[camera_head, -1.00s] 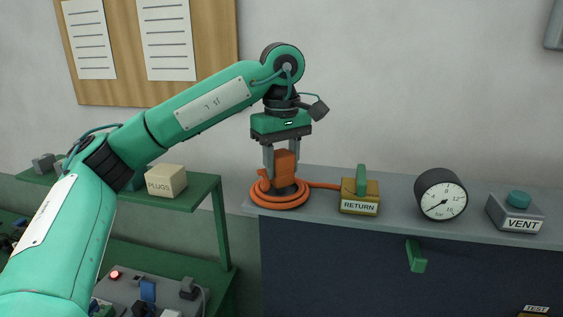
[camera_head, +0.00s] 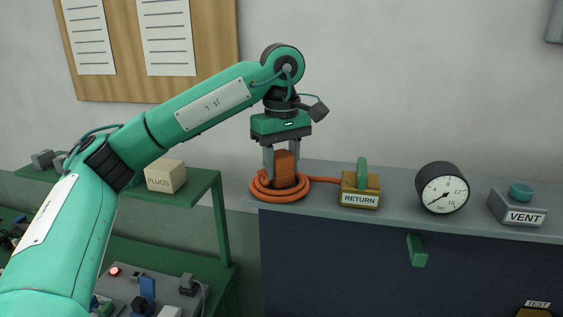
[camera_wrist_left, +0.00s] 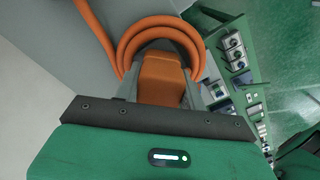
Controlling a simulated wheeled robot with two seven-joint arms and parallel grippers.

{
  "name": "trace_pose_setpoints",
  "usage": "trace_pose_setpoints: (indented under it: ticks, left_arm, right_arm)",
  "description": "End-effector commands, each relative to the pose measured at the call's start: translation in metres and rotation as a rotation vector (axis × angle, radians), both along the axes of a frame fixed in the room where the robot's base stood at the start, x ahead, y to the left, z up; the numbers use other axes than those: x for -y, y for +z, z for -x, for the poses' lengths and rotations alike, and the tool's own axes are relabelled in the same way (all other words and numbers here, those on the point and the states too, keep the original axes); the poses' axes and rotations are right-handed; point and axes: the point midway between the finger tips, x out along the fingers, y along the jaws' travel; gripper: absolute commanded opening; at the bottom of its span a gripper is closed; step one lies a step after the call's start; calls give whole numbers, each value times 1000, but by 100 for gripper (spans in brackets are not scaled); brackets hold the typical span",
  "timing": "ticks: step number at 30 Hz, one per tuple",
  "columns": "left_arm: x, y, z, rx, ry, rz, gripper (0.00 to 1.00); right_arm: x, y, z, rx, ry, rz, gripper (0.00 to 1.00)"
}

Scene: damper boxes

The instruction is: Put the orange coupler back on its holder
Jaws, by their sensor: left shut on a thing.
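The orange coupler (camera_head: 285,167) stands upright at the left end of the grey bench top, inside the coiled orange hose (camera_head: 262,192). My left gripper (camera_head: 282,172) points straight down and is shut on the coupler, one finger on each side. In the left wrist view the coupler (camera_wrist_left: 161,78) sits between the fingers with the hose loops (camera_wrist_left: 135,37) around it. The holder under the coupler is hidden by the coupler and the coil. My right gripper is not in view.
On the bench (camera_head: 400,214), to the right, stand the RETURN box (camera_head: 360,190) with a green lever, a round gauge (camera_head: 441,190) and the VENT box (camera_head: 517,207). A green shelf (camera_head: 202,184) with a PLUGS box (camera_head: 166,176) is at left. A wall rises behind.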

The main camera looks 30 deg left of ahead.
Motion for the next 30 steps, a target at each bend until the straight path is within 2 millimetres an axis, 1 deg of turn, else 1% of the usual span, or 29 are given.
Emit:
trace_pose_setpoints:
  ticks: [4, 17, 25, 26, 27, 29, 30]
  left_arm:
    - [0, -4, 0, 0, 0, 0, 13]
    - [0, -4, 0, 1, 0, 1, 13]
    - [0, -8, 0, 1, 0, 1, 13]
    - [0, -8, 0, 2, 0, 1, 43]
    - [0, -7, 0, 2, 0, 1, 50]
    - [0, -7, 0, 1, 0, 1, 62]
    - [0, -7, 0, 1, 0, 1, 66]
  right_arm:
    - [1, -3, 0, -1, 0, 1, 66]
    - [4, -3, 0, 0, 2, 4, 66]
    - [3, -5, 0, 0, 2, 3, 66]
    - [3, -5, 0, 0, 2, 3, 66]
    - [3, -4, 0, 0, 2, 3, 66]
    - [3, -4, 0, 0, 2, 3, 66]
    - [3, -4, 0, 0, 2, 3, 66]
